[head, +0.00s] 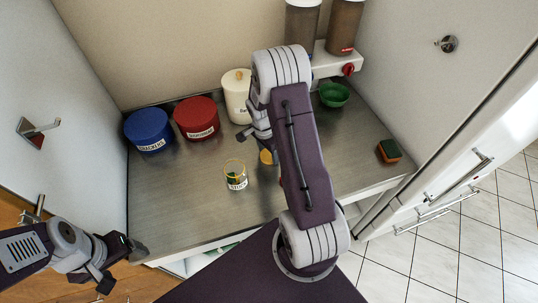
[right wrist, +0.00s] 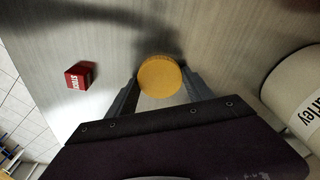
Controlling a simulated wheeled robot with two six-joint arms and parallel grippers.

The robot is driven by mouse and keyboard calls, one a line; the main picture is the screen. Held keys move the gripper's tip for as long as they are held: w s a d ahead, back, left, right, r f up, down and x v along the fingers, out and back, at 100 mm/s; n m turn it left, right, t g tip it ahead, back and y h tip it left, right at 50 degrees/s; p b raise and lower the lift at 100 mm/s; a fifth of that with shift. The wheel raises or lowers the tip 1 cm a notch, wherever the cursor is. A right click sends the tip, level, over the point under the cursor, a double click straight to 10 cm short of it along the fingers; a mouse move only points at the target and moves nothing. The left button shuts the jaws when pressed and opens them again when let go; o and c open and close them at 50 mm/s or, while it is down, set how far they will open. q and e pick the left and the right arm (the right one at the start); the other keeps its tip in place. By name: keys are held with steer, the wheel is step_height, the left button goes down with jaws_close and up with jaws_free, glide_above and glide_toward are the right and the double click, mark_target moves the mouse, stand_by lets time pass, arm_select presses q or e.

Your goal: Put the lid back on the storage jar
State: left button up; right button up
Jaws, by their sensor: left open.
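A clear glass jar (head: 236,181) with a yellowish rim and a white label stands upright on the counter; its top looks uncovered. A round yellow lid (right wrist: 160,77) lies between the two fingers of my right gripper (right wrist: 161,80). Part of the lid shows in the head view (head: 267,157), right of and behind the jar. The fingertips are close to opposite edges of the lid; I cannot tell whether they press on it. My right arm hides much of that gripper in the head view. My left gripper (head: 122,263) is open and empty, off the counter's front left corner.
Blue (head: 149,130), red (head: 197,119) and cream (head: 237,96) canisters stand along the back. A small red box (right wrist: 80,75) lies near the lid. A green bowl (head: 334,94) and a sponge (head: 389,151) are at the right. The counter's front left is clear.

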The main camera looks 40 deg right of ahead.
mark_target(268, 154)
steer(key=shift+c, duration=0.3)
steer(key=shift+r, duration=0.5)
step_height(268, 154, up, 3)
steer(key=shift+w+f+b, duration=0.1)
steer(key=shift+f+b, duration=0.05)
steer(key=shift+b, duration=0.2)
steer(key=s+d+r+b, duration=0.1)
steer(key=s+d+r, duration=0.5)
steer(key=s, duration=0.4)
steer(key=shift+r, duration=0.7)
steer(key=shift+s, duration=0.1)
